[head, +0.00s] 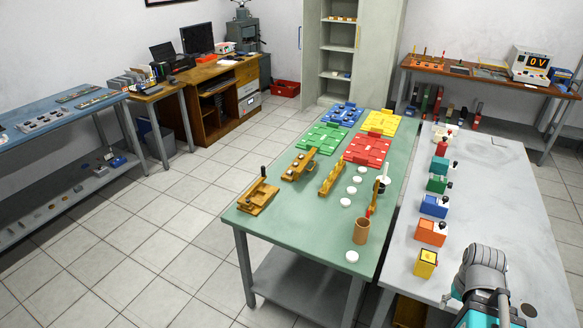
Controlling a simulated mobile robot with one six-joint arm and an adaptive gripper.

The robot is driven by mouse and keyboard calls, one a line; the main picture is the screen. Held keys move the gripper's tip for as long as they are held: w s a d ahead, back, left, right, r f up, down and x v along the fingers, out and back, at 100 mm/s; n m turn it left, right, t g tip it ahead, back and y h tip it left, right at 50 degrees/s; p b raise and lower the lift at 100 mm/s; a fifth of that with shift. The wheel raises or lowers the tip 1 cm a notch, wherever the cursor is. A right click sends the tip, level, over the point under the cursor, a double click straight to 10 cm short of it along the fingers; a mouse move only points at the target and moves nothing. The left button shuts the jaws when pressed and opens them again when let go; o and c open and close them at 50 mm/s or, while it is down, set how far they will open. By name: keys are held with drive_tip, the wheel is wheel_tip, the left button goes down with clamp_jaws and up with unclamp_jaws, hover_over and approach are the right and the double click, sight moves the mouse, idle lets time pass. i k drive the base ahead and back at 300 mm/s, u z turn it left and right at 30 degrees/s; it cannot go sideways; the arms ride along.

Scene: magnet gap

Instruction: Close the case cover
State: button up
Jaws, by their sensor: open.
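No case with a cover can be told for sure. Flat blue (342,114), yellow (381,123), green (322,138) and red (367,150) panels with raised parts lie at the far end of the green table (300,222). Small blocks with dark knobs stand in a row on the grey table, among them a yellow one (425,264), an orange one (430,233) and a blue one (434,206). Whether any of these has a cover is too small to tell. Part of my arm shows at the lower right; my gripper's fingers are not in view.
Wooden fixtures (258,197), several white discs (346,202) and a brown cup (361,231) stand on the green table. A narrow gap separates it from the grey table (480,215). The tiled floor (150,240) left of the green table is clear.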

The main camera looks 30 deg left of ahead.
sight(302, 166)
drive_tip(key=u, duration=0.95)
drive_tip(key=k, duration=0.55)
drive_tip(key=u, duration=0.1)
drive_tip(key=i, duration=0.55)
drive_tip(key=z, duration=0.05)
